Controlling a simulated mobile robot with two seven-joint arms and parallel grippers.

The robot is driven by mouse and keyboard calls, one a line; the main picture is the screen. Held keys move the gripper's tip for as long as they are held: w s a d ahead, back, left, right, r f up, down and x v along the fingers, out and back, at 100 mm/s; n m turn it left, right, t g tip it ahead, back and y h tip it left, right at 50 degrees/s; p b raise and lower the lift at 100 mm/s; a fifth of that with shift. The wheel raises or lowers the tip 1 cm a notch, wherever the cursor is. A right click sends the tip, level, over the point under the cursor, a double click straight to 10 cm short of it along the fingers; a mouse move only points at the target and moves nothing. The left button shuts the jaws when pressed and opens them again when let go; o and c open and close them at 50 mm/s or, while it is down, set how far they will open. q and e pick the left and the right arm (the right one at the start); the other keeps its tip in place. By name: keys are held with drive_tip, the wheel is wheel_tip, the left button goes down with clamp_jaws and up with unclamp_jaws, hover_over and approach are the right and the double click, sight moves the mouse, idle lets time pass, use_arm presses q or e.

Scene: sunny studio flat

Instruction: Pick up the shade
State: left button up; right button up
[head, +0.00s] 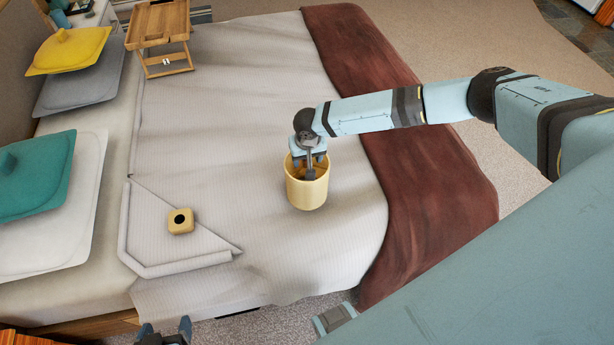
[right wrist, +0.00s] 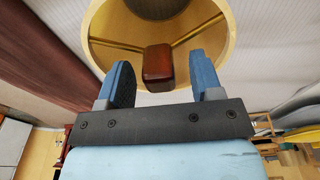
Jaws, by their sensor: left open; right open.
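The shade (head: 307,193) is a pale yellow, open-topped cylinder standing on the bed. My right gripper (head: 311,168) is open at its top opening, with the fingers over or just inside the rim; the exact depth is unclear. In the right wrist view the shade (right wrist: 226,40) shows its open end, with thin brass-coloured bars inside. A dark red-brown block (right wrist: 158,68) appears in the opening, between and beyond the open fingers (right wrist: 163,78); nothing is clasped. My left gripper (head: 166,331) is open and empty at the bottom edge of the head view, beside the bed.
A wooden bed tray (head: 158,30) stands at the far end. Yellow (head: 70,50) and teal (head: 38,178) cushions lie at left. A dark red throw (head: 375,80) crosses the bed at right.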

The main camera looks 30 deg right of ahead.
drive_tip(key=shift+c, duration=0.4)
clamp_jaws()
drive_tip(key=shift+r, duration=0.1)
